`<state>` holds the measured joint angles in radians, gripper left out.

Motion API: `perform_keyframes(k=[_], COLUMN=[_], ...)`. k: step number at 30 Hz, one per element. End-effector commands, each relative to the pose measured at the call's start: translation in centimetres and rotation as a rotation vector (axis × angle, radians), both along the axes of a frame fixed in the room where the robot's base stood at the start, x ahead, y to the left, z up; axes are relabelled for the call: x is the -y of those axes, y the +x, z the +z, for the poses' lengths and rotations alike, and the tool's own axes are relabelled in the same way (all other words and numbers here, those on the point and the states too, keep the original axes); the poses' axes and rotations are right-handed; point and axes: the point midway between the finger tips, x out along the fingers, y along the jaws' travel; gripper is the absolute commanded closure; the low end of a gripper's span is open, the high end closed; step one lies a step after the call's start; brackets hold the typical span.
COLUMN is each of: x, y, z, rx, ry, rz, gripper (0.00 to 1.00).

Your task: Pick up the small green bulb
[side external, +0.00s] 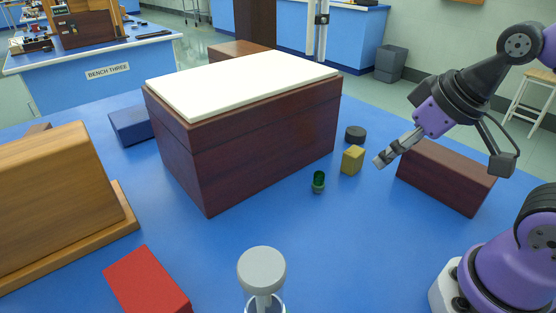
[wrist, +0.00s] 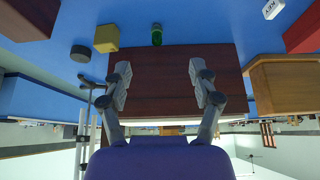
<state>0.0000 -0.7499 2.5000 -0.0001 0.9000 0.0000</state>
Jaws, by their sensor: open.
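The small green bulb (side external: 318,179) stands upright on the blue bench in front of the large dark wooden box. It also shows at the top centre of the wrist view (wrist: 157,36), beyond the fingertips. My gripper (side external: 382,161) is above the bench to the right of the bulb, apart from it. In the wrist view its two fingers (wrist: 160,84) are spread wide with nothing between them but the box in the distance. Nothing hides the bulb in either view.
The white-topped box (side external: 250,142) stands behind. A brown block (side external: 446,178) is below my arm. A red block (side external: 147,283) and grey-capped glass item (side external: 262,270) are in front.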

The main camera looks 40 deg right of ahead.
Motion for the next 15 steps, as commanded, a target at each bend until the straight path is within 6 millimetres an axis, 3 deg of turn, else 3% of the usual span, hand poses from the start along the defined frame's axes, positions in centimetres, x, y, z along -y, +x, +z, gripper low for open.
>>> perform_keyframes(k=[9,11,15], x=[0.0,0.1,0.3], y=[0.6,1.4,4.7], z=[0.2,0.5,0.9], rx=[-0.021,-0.049,-0.157], ry=[-0.005,-0.009,-0.027], rz=[0.007,0.015,0.053], gripper=[0.3,0.3,0.3])
